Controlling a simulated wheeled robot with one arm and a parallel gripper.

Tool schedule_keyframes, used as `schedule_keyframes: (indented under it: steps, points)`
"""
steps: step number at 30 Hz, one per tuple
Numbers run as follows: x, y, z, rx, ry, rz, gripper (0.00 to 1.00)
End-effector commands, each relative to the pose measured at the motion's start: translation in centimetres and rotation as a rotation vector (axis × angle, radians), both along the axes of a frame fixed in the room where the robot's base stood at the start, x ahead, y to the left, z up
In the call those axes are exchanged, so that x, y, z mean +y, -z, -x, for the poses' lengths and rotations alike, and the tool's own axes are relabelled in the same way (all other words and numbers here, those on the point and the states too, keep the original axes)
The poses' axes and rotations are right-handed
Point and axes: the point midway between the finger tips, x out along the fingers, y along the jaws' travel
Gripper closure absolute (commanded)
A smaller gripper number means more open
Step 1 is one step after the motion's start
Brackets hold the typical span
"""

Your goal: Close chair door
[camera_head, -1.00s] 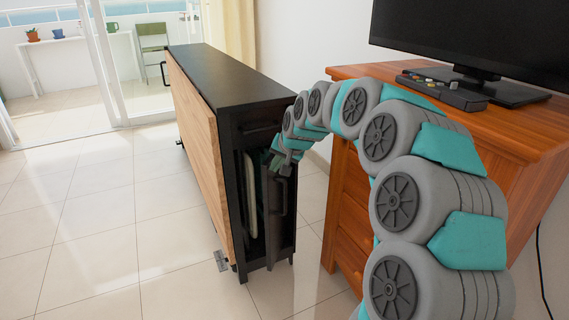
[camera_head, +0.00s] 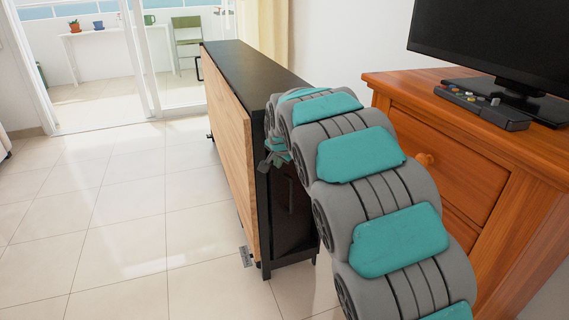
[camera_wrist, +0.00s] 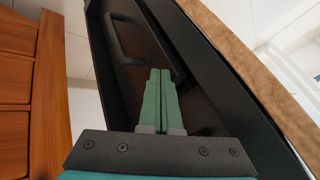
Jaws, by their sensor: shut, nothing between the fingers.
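The black cabinet (camera_head: 262,68) has a light wood panel along its left side. The dark chair door (camera_head: 287,215) is on its near narrow end, partly hidden behind my arm in the head view. No gap or stored chairs show there now, but I cannot tell whether the door is fully flush. In the wrist view, the dark end of the cabinet (camera_wrist: 190,60) fills the middle, with a black handle (camera_wrist: 125,42) on it. My gripper (camera_wrist: 160,73) is shut and empty, its green fingers pointing at this dark front. In the head view my gripper (camera_head: 273,160) is at the cabinet's near end.
A wooden drawer chest (camera_head: 440,140) with a television (camera_head: 500,45) and a black console (camera_head: 482,108) stands close on the right. Tiled floor (camera_head: 120,230) is clear on the left. A balcony with a green chair (camera_head: 187,35) lies behind.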

Motion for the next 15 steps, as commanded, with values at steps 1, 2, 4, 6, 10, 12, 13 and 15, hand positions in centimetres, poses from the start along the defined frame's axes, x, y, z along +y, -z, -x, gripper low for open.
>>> schedule_keyframes:
  steps: [1, 2, 4, 6, 10, 12, 13, 15]
  points:
    - [0.24, -0.03, -0.24, 0.000, -0.001, 0.001, 1.00]
    - [0.35, -0.03, -0.35, 0.000, -0.001, 0.001, 1.00]
    - [0.58, -0.03, -0.53, 0.000, -0.001, 0.001, 1.00]
    - [0.72, -0.02, -0.67, 0.000, -0.001, 0.001, 1.00]
    - [0.83, 0.02, -0.76, 0.001, 0.000, 0.000, 1.00]
    - [0.84, 0.03, -0.78, 0.001, 0.000, 0.000, 1.00]
    - [0.84, 0.02, -0.77, 0.001, 0.000, 0.000, 1.00]
    - [0.82, 0.03, -0.76, 0.001, 0.000, 0.000, 1.00]
